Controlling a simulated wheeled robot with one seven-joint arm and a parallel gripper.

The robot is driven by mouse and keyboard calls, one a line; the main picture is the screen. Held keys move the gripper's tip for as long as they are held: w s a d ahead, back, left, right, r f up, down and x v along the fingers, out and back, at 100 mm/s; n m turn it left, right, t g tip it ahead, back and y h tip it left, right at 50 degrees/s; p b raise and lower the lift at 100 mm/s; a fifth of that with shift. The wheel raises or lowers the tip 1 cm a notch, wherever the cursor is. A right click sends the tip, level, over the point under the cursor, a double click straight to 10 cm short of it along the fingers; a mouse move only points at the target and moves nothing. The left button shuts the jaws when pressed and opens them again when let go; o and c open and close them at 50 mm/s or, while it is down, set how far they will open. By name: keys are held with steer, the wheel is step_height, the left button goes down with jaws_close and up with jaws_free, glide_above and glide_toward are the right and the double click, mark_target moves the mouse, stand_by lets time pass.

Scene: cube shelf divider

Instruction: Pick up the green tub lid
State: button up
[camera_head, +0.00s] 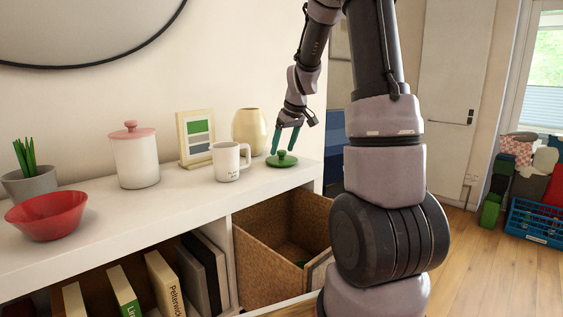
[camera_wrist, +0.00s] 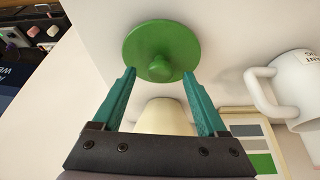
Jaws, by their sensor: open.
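The green tub lid (camera_head: 282,159) lies flat on the white shelf top near its right end, with its round knob facing up. In the wrist view the lid (camera_wrist: 150,42) shows as a green disc with the knob toward me. My gripper (camera_head: 287,153) is open and points down just above the lid. In the wrist view its teal fingertips (camera_wrist: 159,72) are apart on either side of the knob, near the lid's lower edge. Whether they touch the lid I cannot tell.
A white mug (camera_head: 227,163) stands left of the lid. A cream vase (camera_head: 249,131) and a picture frame (camera_head: 195,138) stand behind. A white canister with pink lid (camera_head: 134,157) and a red bowl (camera_head: 47,215) are further left. The shelf's right edge is close to the lid.

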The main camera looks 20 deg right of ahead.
steer(key=shift+w+f, duration=0.15)
steer(key=shift+f, duration=0.2)
jaws_close()
steer(key=shift+r, duration=0.1)
